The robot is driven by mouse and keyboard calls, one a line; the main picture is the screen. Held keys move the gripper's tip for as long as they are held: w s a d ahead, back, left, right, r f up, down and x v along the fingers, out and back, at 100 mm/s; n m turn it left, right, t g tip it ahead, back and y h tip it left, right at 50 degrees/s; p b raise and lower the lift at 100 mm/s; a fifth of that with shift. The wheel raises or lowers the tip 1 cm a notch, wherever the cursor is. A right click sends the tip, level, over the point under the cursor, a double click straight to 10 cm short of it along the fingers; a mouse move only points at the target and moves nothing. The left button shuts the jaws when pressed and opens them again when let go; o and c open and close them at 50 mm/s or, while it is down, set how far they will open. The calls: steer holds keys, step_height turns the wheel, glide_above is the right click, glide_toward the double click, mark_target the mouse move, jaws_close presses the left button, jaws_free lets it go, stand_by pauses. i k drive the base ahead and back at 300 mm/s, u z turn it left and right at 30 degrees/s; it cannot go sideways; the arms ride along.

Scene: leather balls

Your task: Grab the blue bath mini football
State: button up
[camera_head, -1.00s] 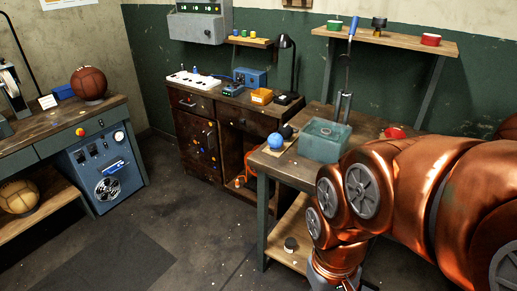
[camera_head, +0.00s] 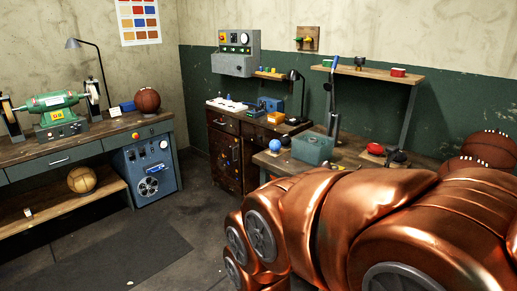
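A small blue ball (camera_head: 276,145), which fits the blue mini football, rests near the left end of the wooden table (camera_head: 268,158) in the middle right. A small dark round thing (camera_head: 287,141) is just behind it to the right. A teal box (camera_head: 314,149) stands to the right of the ball, close but apart. My copper arm fills the lower right and hides the table's front and lower part. My gripper is out of view, so its fingers cannot be seen.
A brown ball (camera_head: 147,100) sits on the left workbench, and a tan ball (camera_head: 81,179) on its lower shelf. Brown balls (camera_head: 490,148) lie at the far right. A red dish (camera_head: 375,149) is on the table. The floor (camera_head: 190,225) at centre left is clear.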

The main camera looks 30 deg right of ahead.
mark_target(275, 144)
steer(key=u, duration=0.3)
steer(key=i, duration=2.85)
steer(key=z, duration=1.85)
steer(key=i, duration=0.9)
steer(key=z, duration=0.85)
